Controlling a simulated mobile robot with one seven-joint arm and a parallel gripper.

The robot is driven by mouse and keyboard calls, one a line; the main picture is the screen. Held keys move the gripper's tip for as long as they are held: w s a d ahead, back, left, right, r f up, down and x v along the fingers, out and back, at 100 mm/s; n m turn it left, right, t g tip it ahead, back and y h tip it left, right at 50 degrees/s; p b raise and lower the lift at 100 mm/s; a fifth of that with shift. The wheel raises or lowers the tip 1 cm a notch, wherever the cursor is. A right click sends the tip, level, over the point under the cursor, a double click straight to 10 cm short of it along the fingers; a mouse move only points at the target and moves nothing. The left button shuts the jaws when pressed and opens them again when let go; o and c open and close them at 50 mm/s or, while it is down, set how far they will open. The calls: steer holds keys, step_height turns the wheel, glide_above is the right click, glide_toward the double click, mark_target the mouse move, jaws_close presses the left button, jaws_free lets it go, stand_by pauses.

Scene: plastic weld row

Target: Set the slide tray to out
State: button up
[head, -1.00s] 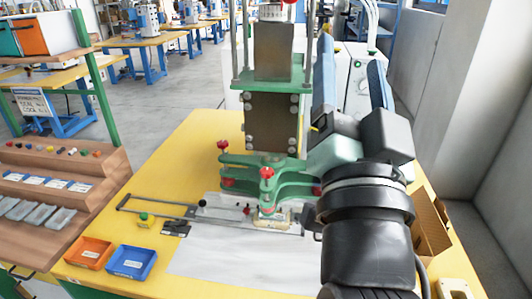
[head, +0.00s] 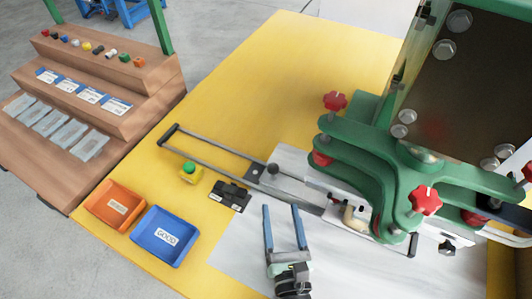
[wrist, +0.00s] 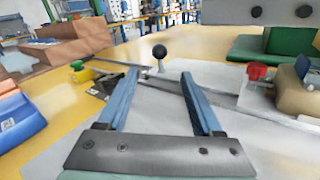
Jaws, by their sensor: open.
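The slide tray (head: 311,190) is a narrow grey plate on two rails (head: 218,152), with a black ball knob (head: 273,170) near its left end. Its right part runs in under the green press clamp, which hides some of it. The rails left of the knob are bare. My gripper (head: 282,212) is open and empty, over the white sheet on the near side of the rails. In the wrist view the knob (wrist: 159,52) stands upright beyond the fingertips (wrist: 159,76), roughly between them and apart from them.
The green press (head: 400,170) with red star knobs rises at the right. A black block (head: 231,195) and a yellow box with a green button (head: 190,173) sit near the rails. Orange (head: 115,206) and blue (head: 163,236) bins stand front left. The yellow table behind the rails is clear.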

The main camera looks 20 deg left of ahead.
mark_target(274, 174)
steer(key=shift+w+a+r, duration=0.1)
steer(key=shift+w+a, duration=0.15)
steer(key=shift+w, duration=0.1)
steer(key=b+x, duration=0.1)
steer(key=x, duration=1)
steer(key=shift+w+a, duration=0.1)
steer(key=shift+w, duration=0.15)
jaws_close()
stand_by(0.6)
